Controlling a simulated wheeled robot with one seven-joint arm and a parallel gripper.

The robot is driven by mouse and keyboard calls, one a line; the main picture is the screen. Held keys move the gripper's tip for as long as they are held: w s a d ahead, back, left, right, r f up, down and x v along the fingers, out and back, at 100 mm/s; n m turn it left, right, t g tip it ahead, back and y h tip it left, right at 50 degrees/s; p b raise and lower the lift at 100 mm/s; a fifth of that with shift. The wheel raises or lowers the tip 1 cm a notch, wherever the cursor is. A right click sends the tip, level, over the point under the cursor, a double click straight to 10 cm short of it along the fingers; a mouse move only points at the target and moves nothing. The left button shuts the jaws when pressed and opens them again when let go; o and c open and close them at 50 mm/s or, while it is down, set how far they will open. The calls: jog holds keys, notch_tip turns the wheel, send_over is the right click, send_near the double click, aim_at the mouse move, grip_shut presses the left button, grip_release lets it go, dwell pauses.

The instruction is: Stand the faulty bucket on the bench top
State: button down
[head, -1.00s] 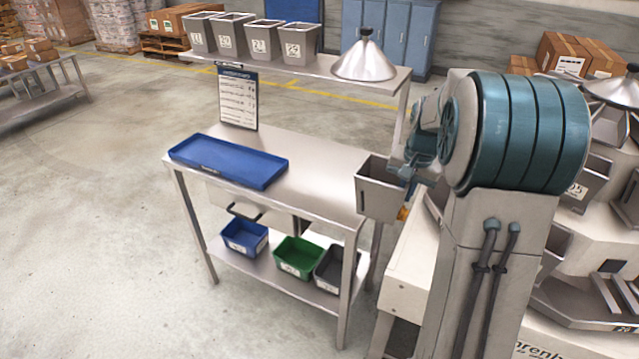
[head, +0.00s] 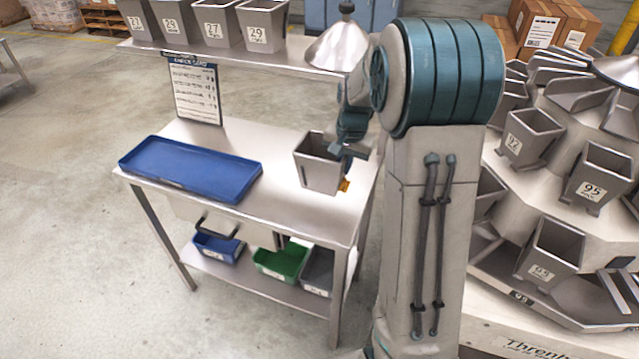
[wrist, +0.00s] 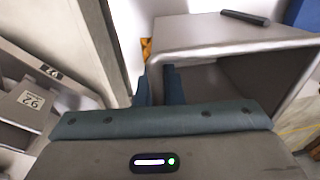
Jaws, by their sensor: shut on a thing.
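The grey metal bucket (head: 318,165) is upright in the head view, over the right end of the steel bench top (head: 275,135). I cannot tell whether its base touches the bench. An orange patch shows at its lower right. My gripper (head: 345,148) is shut on the bucket's right side. In the wrist view the bucket (wrist: 205,35) fills the upper right, with its open mouth facing the camera, and my gripper's dark fingers (wrist: 160,85) are at its near rim. The contact is partly hidden.
A blue tray (head: 190,168) lies on the bench's left part. A check card (head: 195,90) stands behind it. The shelf above carries several buckets (head: 213,22) and a metal cone (head: 338,45). Bins (head: 280,260) sit below. The weigher (head: 560,200) is at right.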

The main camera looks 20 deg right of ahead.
aim_at(323, 186)
jog(key=a+f, duration=0.1)
jog(key=w+a+f, duration=0.1)
jog(key=a, duration=0.1)
jog(key=a+f+p, duration=0.1)
jog(key=a, duration=0.1)
jog(key=shift+w+a+f, duration=0.1)
jog(key=shift+w+f, duration=0.05)
jog(key=shift+f+p, duration=0.35)
jog(key=shift+f, duration=1.6)
jog(key=shift+f, duration=0.15)
jog(key=c, duration=1.5)
grip_release()
jog(key=shift+c, duration=0.2)
